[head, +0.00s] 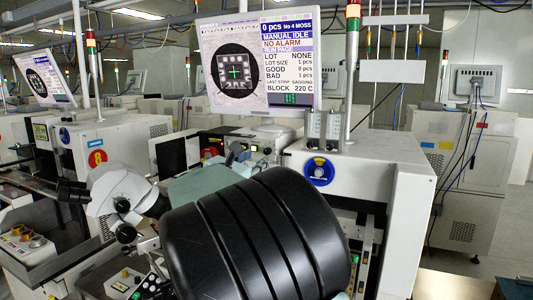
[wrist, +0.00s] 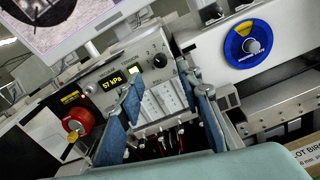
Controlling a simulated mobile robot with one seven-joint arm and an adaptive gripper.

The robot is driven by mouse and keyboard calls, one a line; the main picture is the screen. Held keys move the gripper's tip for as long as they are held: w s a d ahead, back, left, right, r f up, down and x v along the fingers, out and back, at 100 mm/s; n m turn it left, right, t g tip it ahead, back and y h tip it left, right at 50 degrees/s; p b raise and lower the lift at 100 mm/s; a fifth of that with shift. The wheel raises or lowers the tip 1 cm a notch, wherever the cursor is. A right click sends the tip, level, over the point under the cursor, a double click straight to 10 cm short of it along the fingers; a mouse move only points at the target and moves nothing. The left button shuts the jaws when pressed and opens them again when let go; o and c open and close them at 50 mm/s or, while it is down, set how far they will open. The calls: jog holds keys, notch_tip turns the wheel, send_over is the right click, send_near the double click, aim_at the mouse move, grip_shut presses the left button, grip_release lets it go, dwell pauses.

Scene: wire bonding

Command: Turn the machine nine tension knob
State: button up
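My gripper (wrist: 158,88) is open and empty in the wrist view, its two blue fingers apart in front of a control panel (wrist: 128,83). The panel has a small black knob (wrist: 159,60) and a yellow readout of 57 kPa. A large blue dial with a pale centre and yellow mark (wrist: 249,44) is right of and beyond the fingers. The dial also shows on the white machine front in the head view (head: 319,171). A red round knob (wrist: 77,120) sits to the left of the fingers.
A monitor (head: 262,62) stands above the machine and reads MANUAL IDLE, NO ALARM. A signal tower (head: 352,60) rises beside it. A microscope-like white head (head: 122,190) is at the left. My black arm link covers the lower middle of the head view.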

aim_at(266, 152)
jog(key=p+x, duration=0.1)
jog(key=x, duration=0.5)
jog(key=shift+w+d, duration=0.1)
jog(key=shift+w, duration=0.2)
grip_shut()
